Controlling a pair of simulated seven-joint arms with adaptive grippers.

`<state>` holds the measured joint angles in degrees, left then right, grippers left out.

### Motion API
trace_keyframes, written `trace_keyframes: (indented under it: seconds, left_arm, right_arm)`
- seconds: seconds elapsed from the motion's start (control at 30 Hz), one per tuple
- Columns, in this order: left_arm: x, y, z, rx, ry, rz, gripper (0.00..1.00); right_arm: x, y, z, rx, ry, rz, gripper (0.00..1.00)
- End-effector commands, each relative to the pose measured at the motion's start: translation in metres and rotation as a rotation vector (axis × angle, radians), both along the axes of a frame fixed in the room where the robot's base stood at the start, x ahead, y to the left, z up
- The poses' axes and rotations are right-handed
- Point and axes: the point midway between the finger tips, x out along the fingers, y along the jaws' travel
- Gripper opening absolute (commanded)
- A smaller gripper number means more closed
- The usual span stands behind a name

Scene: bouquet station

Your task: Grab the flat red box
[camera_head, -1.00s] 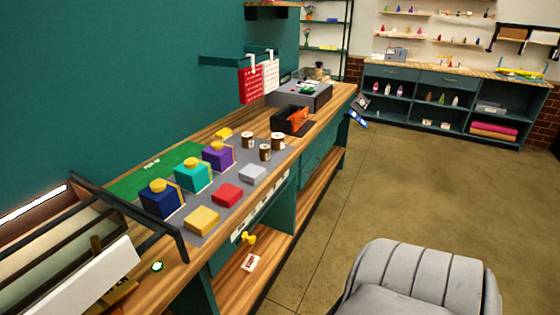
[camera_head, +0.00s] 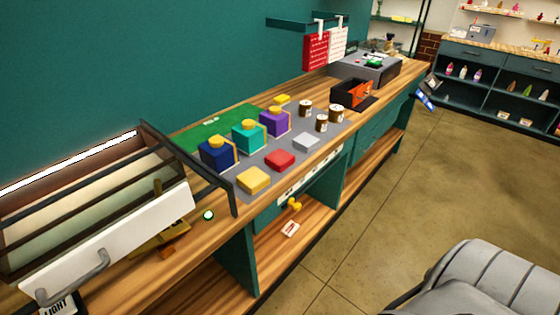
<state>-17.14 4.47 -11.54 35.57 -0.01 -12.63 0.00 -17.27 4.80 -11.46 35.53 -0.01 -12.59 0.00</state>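The flat red box (camera_head: 280,160) lies on the grey mat (camera_head: 262,196) on the wooden counter. It sits between a flat yellow box (camera_head: 254,180) in front of it and a flat grey box (camera_head: 306,142) behind it. Nothing covers it. Neither of my grippers shows in the head view.
Blue (camera_head: 217,154), teal (camera_head: 249,136) and purple (camera_head: 275,121) boxes with yellow tops stand behind the flat boxes. Several brown jars (camera_head: 322,123) stand to the right. A black-framed rack (camera_head: 235,195) rises at the left. A grey chair (camera_head: 465,280) stands on the floor at lower right.

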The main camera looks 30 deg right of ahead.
Motion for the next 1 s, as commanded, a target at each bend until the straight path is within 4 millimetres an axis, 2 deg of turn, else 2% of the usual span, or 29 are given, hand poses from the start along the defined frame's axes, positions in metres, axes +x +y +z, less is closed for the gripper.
trace_keyframes:
  seconds: [0.3, 0.33, 0.8, 1.0]
  left_arm:
    - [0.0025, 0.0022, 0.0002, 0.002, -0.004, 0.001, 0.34]
    - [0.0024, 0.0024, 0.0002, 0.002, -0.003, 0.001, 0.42]
    - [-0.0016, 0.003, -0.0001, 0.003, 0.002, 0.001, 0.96]
    - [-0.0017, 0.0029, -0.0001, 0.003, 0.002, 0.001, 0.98]
  right_arm:
    - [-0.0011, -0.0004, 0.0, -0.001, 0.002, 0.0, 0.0]
    - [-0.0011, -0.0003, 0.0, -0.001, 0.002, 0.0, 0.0]
    - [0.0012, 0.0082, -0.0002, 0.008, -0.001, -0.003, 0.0]
    - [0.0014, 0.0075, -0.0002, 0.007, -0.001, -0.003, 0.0]
